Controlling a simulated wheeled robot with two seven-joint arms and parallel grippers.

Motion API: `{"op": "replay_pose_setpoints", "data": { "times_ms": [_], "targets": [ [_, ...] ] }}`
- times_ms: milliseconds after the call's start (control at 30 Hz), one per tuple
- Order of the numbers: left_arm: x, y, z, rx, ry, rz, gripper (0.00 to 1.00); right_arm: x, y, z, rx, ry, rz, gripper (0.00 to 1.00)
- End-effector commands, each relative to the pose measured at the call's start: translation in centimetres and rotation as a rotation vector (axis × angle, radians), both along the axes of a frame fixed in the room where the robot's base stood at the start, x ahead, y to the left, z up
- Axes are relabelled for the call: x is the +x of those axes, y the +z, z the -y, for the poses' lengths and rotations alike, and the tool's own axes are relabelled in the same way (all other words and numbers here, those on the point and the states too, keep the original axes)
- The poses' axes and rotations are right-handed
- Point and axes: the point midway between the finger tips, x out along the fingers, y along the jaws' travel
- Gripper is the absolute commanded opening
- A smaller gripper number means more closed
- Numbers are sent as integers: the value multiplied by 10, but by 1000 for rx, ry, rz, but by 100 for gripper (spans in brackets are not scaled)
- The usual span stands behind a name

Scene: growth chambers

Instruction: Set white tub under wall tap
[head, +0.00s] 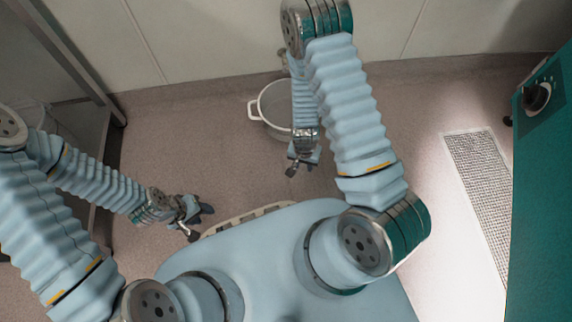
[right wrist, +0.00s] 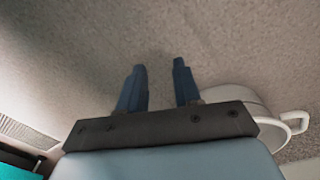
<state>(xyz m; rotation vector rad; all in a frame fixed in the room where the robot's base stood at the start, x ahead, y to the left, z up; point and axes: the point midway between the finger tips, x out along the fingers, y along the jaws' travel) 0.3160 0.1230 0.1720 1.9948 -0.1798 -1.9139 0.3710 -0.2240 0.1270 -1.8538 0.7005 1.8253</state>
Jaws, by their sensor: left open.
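The white tub (head: 262,103) stands on the floor near the back wall, with a loop handle at its left side. My right arm hides its right part. It also shows in the right wrist view (right wrist: 290,127), behind the gripper at the right. A small grey fitting (head: 282,55) on the wall above the tub may be the tap; my right arm partly covers it. My right gripper (head: 301,165) is open and empty in front of the tub, its two blue fingers (right wrist: 160,88) apart. My left gripper (head: 197,220) is open and empty, low at the left, away from the tub.
A metal-framed glass cabinet (head: 80,55) stands at the left. A floor grate (head: 480,175) lies at the right, beside a teal cabinet (head: 540,190) with a black knob. The floor between the tub and the grate is clear.

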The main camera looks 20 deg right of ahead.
Motion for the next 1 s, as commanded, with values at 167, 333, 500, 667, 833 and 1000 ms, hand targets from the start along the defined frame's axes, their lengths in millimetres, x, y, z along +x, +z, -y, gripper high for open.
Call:
{"op": "replay_pose_setpoints", "data": {
  "times_ms": [167, 333, 500, 667, 833, 1000],
  "targets": [
    [0, 0, 0, 0, 0, 0, 43, -48, 26, -74, 279, 363, 69, 33],
    [0, 0, 0, 0, 0, 0, 43, -56, 46, -101, 369, 508, 150, 33],
    [0, 0, 0, 0, 0, 0, 43, -56, 46, -102, 371, 515, 152, 33],
    [0, 0, 0, 0, 0, 0, 43, -55, 46, -102, 371, 513, 151, 33],
    [0, 0, 0, 0, 0, 0, 43, -55, 46, -101, 370, 512, 150, 33],
    [0, 0, 0, 0, 0, 0, 43, -55, 45, -101, 370, 511, 149, 33]
  ]
}}
